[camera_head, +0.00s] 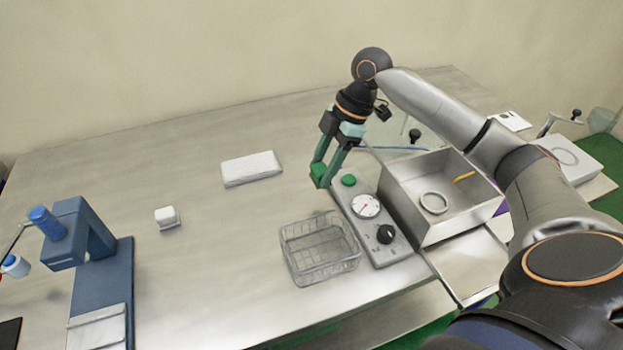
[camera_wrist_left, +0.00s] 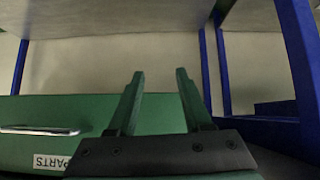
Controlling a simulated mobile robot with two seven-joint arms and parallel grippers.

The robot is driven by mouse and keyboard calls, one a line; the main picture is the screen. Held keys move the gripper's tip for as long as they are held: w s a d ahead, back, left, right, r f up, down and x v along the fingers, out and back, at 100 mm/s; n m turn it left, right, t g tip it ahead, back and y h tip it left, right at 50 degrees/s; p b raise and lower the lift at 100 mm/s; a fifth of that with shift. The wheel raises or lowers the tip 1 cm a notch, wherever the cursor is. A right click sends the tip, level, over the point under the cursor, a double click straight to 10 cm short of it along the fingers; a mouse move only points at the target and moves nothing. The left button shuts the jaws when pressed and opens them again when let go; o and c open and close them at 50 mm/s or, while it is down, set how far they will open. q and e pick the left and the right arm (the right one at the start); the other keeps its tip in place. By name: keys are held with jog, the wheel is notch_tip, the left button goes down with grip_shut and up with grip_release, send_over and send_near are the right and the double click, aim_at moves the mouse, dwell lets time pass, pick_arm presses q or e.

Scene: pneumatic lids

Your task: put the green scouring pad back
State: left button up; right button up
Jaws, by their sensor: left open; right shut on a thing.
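My right gripper (camera_head: 321,175) is shut on a small bright green block, which I take for the green scouring pad (camera_head: 318,181). It holds the pad at its fingertips, with the fingers pointing down, just left of the back end of the grey gauge panel. Whether the pad is above the table or touching it I cannot tell. A clear wire-like basket (camera_head: 321,281) stands on the table in front of it and looks empty. My left gripper (camera_wrist_left: 160,74) shows in the left wrist view, open and empty, before a green drawer front. It is not seen in the head view.
The gauge panel (camera_head: 362,228) has a green button and a black knob. A metal bin (camera_head: 456,232) with a ring inside stands right of it. A white slab (camera_head: 251,168), a small white block (camera_head: 167,217) and a blue press (camera_head: 103,281) stand left. The table's middle is clear.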

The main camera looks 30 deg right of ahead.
aim_at(306, 196)
jog(key=w+f, duration=0.2)
jog(key=f, duration=0.1)
jog(key=shift+w+a+f, duration=0.1)
jog(key=shift+w+a, duration=0.15)
jog(key=shift+a, duration=0.15)
jog(key=shift+w+f, duration=0.15)
jog(key=shift+f, duration=1.5)
jog(key=shift+f, duration=0.1)
jog(key=o, duration=1.3)
jog(key=v, duration=1.2)
jog(key=shift+d, duration=0.1)
